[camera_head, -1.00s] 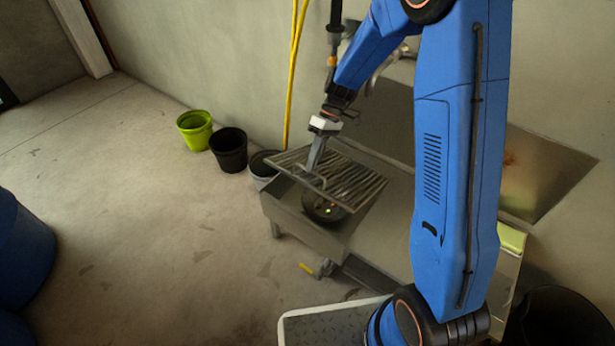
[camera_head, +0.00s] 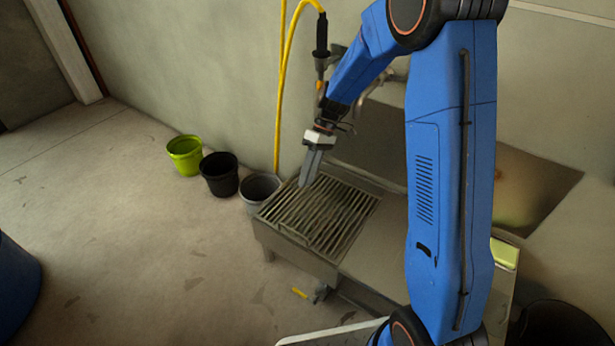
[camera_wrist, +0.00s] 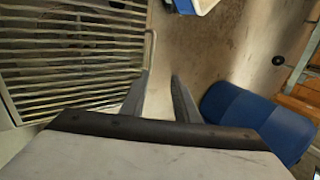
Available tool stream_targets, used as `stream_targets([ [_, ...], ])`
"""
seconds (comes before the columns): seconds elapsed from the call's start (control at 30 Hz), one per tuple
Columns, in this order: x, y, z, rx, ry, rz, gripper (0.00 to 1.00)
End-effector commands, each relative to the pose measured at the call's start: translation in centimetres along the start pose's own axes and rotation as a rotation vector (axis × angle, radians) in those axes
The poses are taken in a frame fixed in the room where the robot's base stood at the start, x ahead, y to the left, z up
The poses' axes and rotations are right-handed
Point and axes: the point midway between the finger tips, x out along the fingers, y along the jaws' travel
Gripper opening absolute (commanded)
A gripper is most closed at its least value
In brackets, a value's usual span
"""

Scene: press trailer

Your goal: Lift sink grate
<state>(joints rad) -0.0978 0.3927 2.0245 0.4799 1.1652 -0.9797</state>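The sink grate (camera_head: 335,215), a rack of parallel metal bars, lies flat over the basin of the metal sink (camera_head: 300,255) in the head view. In the wrist view the grate (camera_wrist: 75,50) fills the upper left, with a small bar handle (camera_wrist: 152,48) at its right edge. My gripper (camera_head: 309,183) points down by the grate's far left edge in the head view. In the wrist view its two fingers (camera_wrist: 161,76) are apart, with only floor showing between them, beside the grate. Whether a fingertip touches the grate cannot be told.
A green bucket (camera_head: 185,155), a black bucket (camera_head: 220,174) and a grey bucket (camera_head: 259,188) stand left of the sink by the wall. A yellow hose (camera_head: 281,100) hangs behind my gripper. A blue barrel (camera_head: 18,285) stands at the left.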

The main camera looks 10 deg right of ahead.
Motion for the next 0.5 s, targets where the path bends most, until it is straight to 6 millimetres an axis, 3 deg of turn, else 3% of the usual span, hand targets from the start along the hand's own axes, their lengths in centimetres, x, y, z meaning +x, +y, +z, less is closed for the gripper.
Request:
stream_targets([
  [0.23, -0.8, -0.6, 0.0, -0.001, 0.0, -0.001, 0.28],
  [0.5, -4.6, -3.0, 0.0, -0.001, 0.003, 0.002, 0.28],
])
